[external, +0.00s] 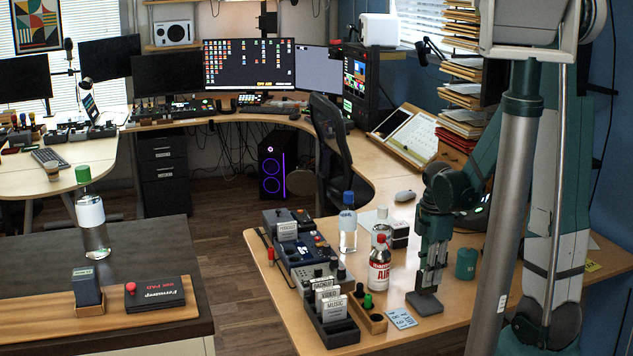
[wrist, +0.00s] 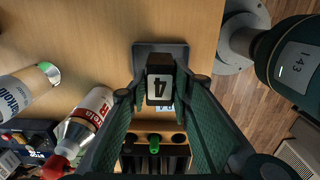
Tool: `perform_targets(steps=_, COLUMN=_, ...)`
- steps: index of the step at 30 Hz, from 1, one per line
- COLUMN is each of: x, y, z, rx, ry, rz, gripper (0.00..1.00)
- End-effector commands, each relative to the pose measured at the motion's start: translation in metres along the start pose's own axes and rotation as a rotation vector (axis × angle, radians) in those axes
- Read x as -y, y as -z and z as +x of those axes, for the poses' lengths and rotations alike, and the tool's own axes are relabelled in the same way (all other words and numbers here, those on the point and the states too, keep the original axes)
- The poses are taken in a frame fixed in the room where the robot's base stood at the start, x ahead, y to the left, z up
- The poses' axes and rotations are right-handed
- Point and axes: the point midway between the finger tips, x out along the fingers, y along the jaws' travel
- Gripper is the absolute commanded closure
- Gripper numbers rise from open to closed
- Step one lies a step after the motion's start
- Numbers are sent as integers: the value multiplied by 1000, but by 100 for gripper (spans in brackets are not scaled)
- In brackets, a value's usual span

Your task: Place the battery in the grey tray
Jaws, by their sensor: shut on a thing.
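My gripper (external: 429,284) points down over the desk and is shut on the battery. In the wrist view the battery (wrist: 160,80) is a dark block with a white label and a number on it, held between the fingertips (wrist: 161,92). The grey tray (external: 425,304) is a small dark square on the desk directly below my gripper. In the wrist view the tray (wrist: 147,49) shows behind the battery, which hides part of it. I cannot tell whether the battery touches the tray.
A wooden holder (external: 370,318) with a green-topped piece and a blue-white card (external: 401,319) lie left of the tray. A red-capped bottle (external: 380,265) and a blue-capped bottle (external: 348,226) stand further left. A teal cylinder (external: 466,263) stands to the right. The desk's front edge is close.

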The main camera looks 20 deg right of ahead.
Motion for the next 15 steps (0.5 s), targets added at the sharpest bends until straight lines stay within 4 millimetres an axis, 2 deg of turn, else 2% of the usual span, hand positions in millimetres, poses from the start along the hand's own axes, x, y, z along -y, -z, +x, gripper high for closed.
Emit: perform_targets(steps=15, x=0, y=0, z=8, rx=0, ry=0, rz=0, gripper=94)
